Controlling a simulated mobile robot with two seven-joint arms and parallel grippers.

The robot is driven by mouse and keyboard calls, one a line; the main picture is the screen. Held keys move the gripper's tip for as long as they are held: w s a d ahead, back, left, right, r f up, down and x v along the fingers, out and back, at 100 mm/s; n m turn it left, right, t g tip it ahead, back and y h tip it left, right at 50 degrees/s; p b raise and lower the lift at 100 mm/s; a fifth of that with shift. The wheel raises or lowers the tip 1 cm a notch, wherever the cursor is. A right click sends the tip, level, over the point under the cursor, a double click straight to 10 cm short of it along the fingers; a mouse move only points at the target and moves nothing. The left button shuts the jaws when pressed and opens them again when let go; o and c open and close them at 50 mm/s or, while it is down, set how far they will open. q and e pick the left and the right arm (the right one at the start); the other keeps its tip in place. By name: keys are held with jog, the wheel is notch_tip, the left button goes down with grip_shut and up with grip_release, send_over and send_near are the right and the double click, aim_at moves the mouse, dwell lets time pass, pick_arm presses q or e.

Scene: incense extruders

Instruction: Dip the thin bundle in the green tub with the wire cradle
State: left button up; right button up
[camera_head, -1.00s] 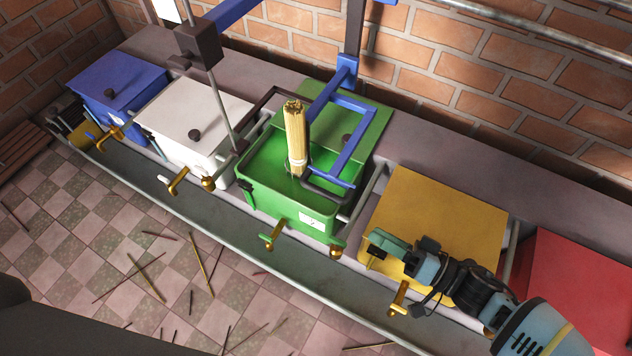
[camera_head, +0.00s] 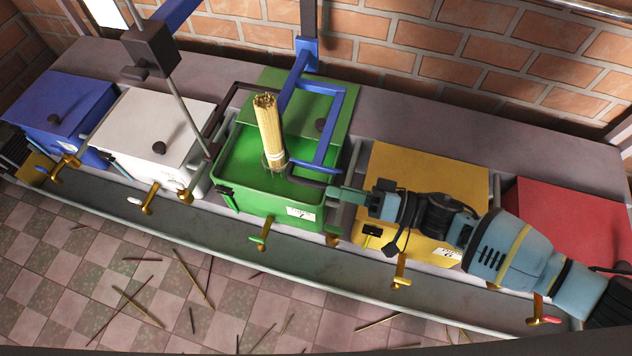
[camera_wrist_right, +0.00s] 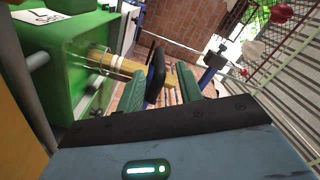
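The green tub (camera_head: 268,208) holds green liquid, and its lid (camera_head: 300,105) stands open at the back. The thin bundle (camera_head: 270,130) of pale sticks with a light band stands nearly upright over the liquid; it lies sideways in the right wrist view (camera_wrist_right: 103,62). The wire cradle is thin around its lower end, and I cannot tell whether that end touches the liquid. The cradle's black handle (camera_head: 304,182) points toward my right gripper (camera_head: 347,194). In the right wrist view the handle (camera_wrist_right: 155,72) shows between the parted green fingers (camera_wrist_right: 161,88). My left gripper is out of view.
A blue frame (camera_head: 330,130) stands close behind the cradle. Yellow (camera_head: 430,175), red (camera_head: 570,220), white (camera_head: 150,125) and blue (camera_head: 60,105) tubs share the bench, with brass taps in front. My right arm passes over the yellow tub's front. Loose sticks lie on the floor.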

aim_at(317, 183)
jog(key=shift+b+x, duration=0.7)
jog(key=shift+x, duration=2)
jog(key=shift+c, duration=0.5)
grip_shut()
